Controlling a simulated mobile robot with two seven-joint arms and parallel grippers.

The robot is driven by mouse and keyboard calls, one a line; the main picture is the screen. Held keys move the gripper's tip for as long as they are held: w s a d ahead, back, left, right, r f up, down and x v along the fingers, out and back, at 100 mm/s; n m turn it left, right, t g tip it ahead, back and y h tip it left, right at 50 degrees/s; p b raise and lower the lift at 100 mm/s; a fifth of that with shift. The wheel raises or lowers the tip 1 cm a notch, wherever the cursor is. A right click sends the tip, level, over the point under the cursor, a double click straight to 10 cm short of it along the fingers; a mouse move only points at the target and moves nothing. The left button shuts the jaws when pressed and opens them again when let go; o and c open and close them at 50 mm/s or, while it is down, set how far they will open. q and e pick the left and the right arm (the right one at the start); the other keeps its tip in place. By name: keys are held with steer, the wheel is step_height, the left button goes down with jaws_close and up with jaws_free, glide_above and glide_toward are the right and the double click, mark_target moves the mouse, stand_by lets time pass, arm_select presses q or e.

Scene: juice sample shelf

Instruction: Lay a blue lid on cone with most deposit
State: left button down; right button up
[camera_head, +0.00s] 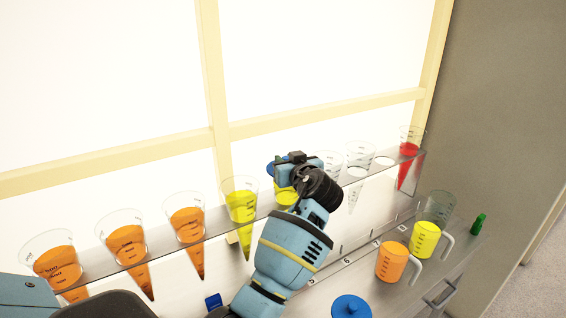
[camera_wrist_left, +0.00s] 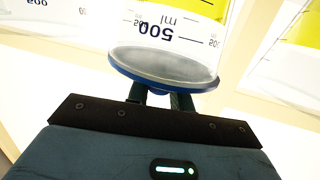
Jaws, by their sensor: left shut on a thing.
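My left gripper (camera_head: 284,170) is at a yellow-filled cone (camera_head: 286,195) in the middle of the clear shelf and partly hides it. The gripper is shut on a blue lid (camera_head: 271,168). In the left wrist view the lid (camera_wrist_left: 163,72) shows as a blue-rimmed disc at the wide end of a cone marked 500 ml; I cannot tell whether it touches the rim. Orange cones (camera_head: 56,262) (camera_head: 126,242) (camera_head: 187,225) and another yellow cone (camera_head: 241,205) stand to the left. Deposit is too small to judge. My right gripper is not in view.
Pale empty-looking cones (camera_head: 359,158) and a red cone (camera_head: 409,148) stand to the right in the clear shelf (camera_head: 222,228). Below are an orange jug (camera_head: 391,262), a yellow jug (camera_head: 424,238), a green object (camera_head: 478,224) and another blue lid (camera_head: 351,307).

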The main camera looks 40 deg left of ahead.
arm_select(q)
steer(key=shift+d, duration=0.15)
steer(key=shift+d, duration=0.1)
steer(key=shift+f, duration=0.1)
steer(key=c, duration=1.2)
jaws_free()
steer(key=shift+c, duration=0.2)
steer(key=shift+r, duration=0.25)
steer(key=b+v, duration=0.1)
steer(key=v, duration=1)
steer(key=shift+s+d, duration=0.25)
steer(key=shift+d, duration=0.1)
steer(key=shift+f, duration=0.1)
